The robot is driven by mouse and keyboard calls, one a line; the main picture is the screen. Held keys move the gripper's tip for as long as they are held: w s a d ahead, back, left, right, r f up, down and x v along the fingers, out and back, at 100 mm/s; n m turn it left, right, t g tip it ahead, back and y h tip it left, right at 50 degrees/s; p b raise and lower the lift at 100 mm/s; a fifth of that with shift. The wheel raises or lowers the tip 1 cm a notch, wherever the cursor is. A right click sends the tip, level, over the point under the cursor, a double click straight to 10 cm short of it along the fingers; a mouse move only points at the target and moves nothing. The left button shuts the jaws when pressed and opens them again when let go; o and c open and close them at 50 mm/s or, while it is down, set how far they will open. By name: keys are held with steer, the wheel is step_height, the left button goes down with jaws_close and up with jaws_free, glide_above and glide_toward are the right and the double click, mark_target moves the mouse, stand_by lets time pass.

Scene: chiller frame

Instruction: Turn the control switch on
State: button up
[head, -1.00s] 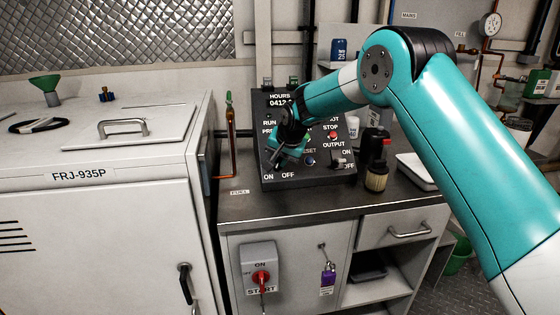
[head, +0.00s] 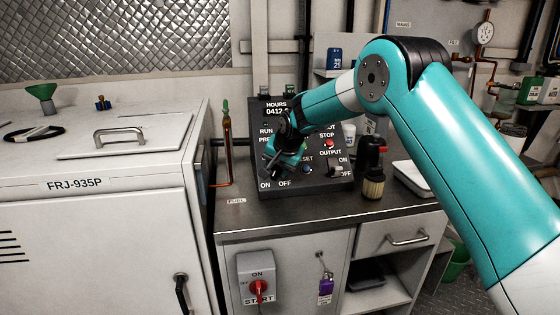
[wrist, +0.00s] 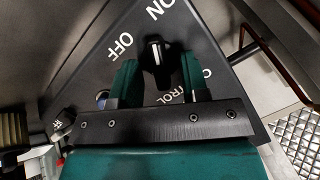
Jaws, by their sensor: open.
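The control switch is a black knob (wrist: 155,62) with a white line, on a dark control panel (head: 325,183). In the wrist view the words ON and OFF stand beside it, and part of CONTROL shows near the fingers. The white line runs up the picture, roughly toward ON. My gripper (wrist: 158,72) is open, with one green finger on each side of the knob. Small gaps seem to show between fingers and knob; I cannot tell how deep they reach. In the head view my gripper (head: 274,164) covers the knob.
The panel also holds a red stop button (head: 329,144) and an output switch (head: 337,169). The counter front (head: 300,211) is clear.

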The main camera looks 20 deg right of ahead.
steer(key=b+v, duration=0.1)
steer(key=v, duration=1.6)
steer(key=shift+s+r, duration=0.15)
steer(key=s+a+n+g+y+p, duration=0.1)
steer(key=s+n, duration=0.5)
steer(key=s, duration=1.3)
steer(key=s+a+f+n+g+y+p, duration=0.1)
steer(key=s+a+n+g+p, duration=0.2)
steer(key=s, duration=1.6)
steer(key=a+n+g, duration=0.1)
steer(key=a+n, duration=0.2)
steer(key=n, duration=0.1)
steer(key=shift+s+n+g+y, duration=0.3)
steer(key=shift+g+y, duration=0.1)
